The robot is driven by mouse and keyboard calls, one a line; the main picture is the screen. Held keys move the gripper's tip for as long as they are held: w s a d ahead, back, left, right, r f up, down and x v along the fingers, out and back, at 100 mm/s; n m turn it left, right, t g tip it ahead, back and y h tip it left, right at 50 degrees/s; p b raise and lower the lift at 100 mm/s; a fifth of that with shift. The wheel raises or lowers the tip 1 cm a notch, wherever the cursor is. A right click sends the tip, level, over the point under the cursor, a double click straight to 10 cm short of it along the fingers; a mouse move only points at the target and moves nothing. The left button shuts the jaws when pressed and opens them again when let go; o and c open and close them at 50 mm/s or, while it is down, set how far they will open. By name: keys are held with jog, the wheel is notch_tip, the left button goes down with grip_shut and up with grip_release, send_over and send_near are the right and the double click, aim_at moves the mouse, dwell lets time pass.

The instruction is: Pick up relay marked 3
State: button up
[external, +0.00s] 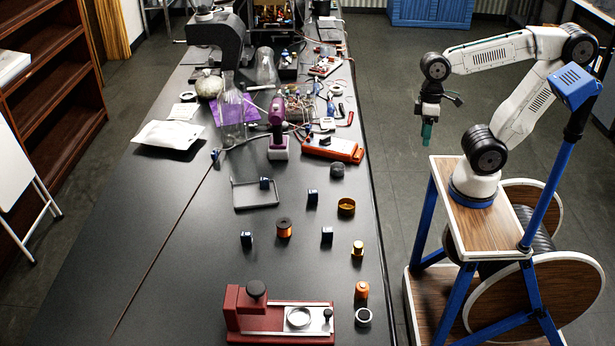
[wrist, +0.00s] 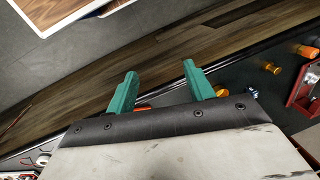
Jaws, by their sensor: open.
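One relay (external: 247,239) is at the left, one relay (external: 327,234) at the right and one relay (external: 313,197) farther back. Another relay (external: 265,183) is in the shallow grey tray (external: 240,207). Their markings are too small to read, so I cannot tell which is marked 3. My gripper (external: 427,132) hangs off the table's right side, above the floor, apart from all relays. In the wrist view my gripper (wrist: 161,76) has its green fingers apart with nothing between them.
A red brewer-like device (external: 260,318) stands at the table's front. A copper spool (external: 284,229), a brass ring (external: 346,207) and an orange cylinder (external: 362,290) stand near the relays. A purple tool (external: 278,130) and wiring crowd the back.

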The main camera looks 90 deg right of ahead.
jog(key=w+a+m+g+y, duration=0.2)
jog(key=w+a+m+y, duration=0.2)
jog(key=w+a, duration=0.35)
jog(key=m+y, duration=0.7)
jog(key=m, duration=0.4)
send_near(327, 234)
jog(key=shift+s+d+t, duration=0.4)
jog(key=shift+s+d, duration=0.05)
jog(key=shift+d, duration=0.35)
jog(key=shift+w+a+f+m, duration=0.15)
jog(key=shift+w+m, duration=0.05)
jog(key=shift+m, duration=0.1)
jog(key=shift+a+f+y, duration=0.15)
jog(key=shift+a+y, duration=0.15)
jog(key=shift+a, duration=0.05)
jog(key=x, duration=0.7)
jog(key=shift+s, duration=0.15)
jog(key=shift+d, duration=0.1)
jog(key=c, duration=1.1)
